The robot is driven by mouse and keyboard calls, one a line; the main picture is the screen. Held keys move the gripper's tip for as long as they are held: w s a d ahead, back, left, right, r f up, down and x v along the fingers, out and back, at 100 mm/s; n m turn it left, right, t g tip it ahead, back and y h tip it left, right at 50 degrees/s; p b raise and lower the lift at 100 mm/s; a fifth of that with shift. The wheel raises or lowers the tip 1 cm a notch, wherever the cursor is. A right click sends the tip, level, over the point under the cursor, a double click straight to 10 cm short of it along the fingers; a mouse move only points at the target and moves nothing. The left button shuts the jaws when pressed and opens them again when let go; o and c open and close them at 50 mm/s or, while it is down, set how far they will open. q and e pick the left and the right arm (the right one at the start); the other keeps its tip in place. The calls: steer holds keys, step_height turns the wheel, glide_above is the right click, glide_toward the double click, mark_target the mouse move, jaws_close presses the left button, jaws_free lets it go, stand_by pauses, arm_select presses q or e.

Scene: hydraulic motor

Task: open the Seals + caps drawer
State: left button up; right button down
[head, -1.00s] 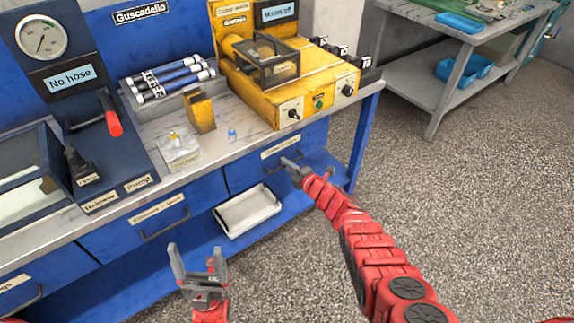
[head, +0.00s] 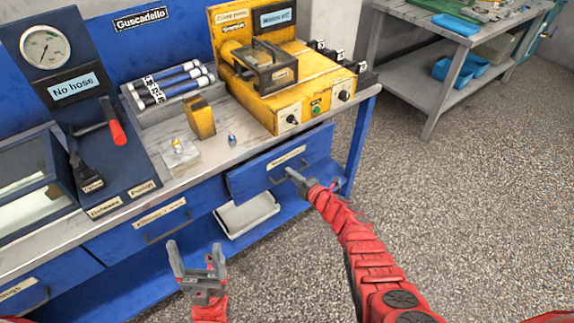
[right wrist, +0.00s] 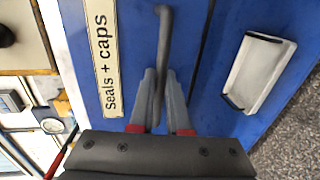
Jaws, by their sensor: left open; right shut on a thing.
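The Seals + caps drawer (head: 246,181) is a blue drawer at the right end of the bench. It sticks out a little from the bench front. Its label (right wrist: 102,55) reads "seals + caps" in the right wrist view. My right gripper (head: 293,174) is shut on the drawer's dark bar handle (right wrist: 165,32); the fingers (right wrist: 159,93) close around the bar in the right wrist view. My left gripper (head: 196,262) is open and empty, low in front of the bench and apart from it.
A white tray (head: 247,214) sits on the lower shelf below the drawer. A yellow test unit (head: 290,93), a yellow block (head: 200,117) and a small blue part (head: 232,140) stand on the bench top. The floor (head: 460,220) to the right is clear.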

steer(key=f+p+v, duration=0.2)
steer(key=p+v, duration=0.1)
steer(key=v, duration=0.6)
steer(key=f+p+v, duration=0.1)
steer(key=p+v, duration=0.2)
steer(key=v, duration=0.6)
steer(key=shift+s+d+f, duration=0.2)
steer(key=shift+s+f, duration=0.15)
steer(key=c, duration=1.2)
jaws_free()
steer(key=shift+o, duration=0.2)
steer(key=b+v, duration=0.1)
steer(key=v, duration=1.6)
steer(key=shift+s+d+b, duration=0.15)
steer(key=shift+s+b, duration=0.05)
steer(key=shift+b, duration=0.1)
